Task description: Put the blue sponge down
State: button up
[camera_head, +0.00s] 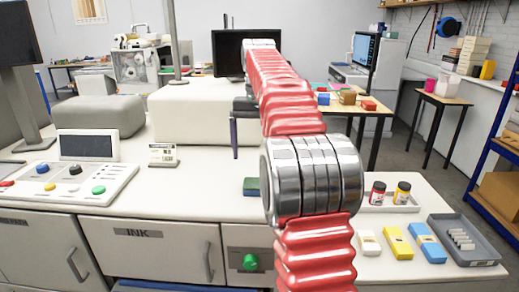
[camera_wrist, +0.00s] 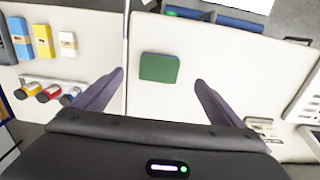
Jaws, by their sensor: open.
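The sponge (camera_wrist: 159,67) lies flat on the white counter, with its dark green face up in the wrist view. In the head view the sponge (camera_head: 251,187) shows a green top and a bluish side, partly cut off by my arm. My gripper (camera_wrist: 160,78) is open, its two dark fingers spread wide to either side of the sponge with clear gaps, and nothing between them is gripped. In the head view one finger hangs above the counter, higher than the sponge; the rest is hidden behind my red arm.
On the right stand a tray with jars (camera_head: 377,193), white, yellow and blue boxes (camera_head: 397,243) and a grey tray (camera_head: 464,240). On the left are a control panel (camera_head: 75,186) and a small label stand (camera_head: 163,155). The counter around the sponge is clear.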

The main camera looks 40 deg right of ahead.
dwell(0.4)
jog(key=s+a+n+t, duration=0.1)
jog(key=s+a+n, duration=0.1)
jog(key=s+a, duration=0.45)
jog(key=s+a+n+t, duration=0.2)
jog(key=s+a, duration=0.2)
jog(key=a, duration=0.6)
jog(key=s+a+f+n+t, duration=0.2)
jog(key=s+a+f+n, duration=0.1)
jog(key=s+a+f, duration=0.6)
jog(key=s+f, duration=0.4)
jog(key=s, duration=0.1)
jog(key=shift+s+t, duration=0.15)
jog(key=shift+t, duration=0.15)
jog(key=shift+a+f, duration=0.1)
